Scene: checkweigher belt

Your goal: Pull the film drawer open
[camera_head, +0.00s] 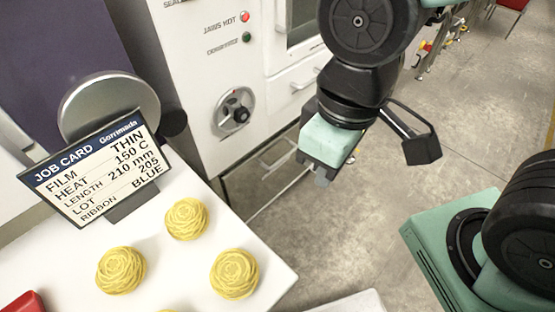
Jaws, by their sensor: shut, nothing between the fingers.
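The white machine cabinet (215,140) stands at the upper middle. Low on its front is a grey-brown drawer front (250,189) with a pale bar handle. A white drawer front with a handle (303,83) sits higher up. No readable label shows which one is the film drawer, and I cannot tell whether the lower one is ajar. My gripper (322,179) points down just right of the lower drawer, its mint-green body hiding part of that area. Its small grey fingertips are shut and hold nothing. I cannot tell whether they touch the drawer.
A white table (185,268) at lower left bears several yellow pasta nests (235,273) and a job card (97,167). The cabinet has a round knob (233,112) and red and green lamps. Bare concrete floor (335,235) lies below and right of my gripper.

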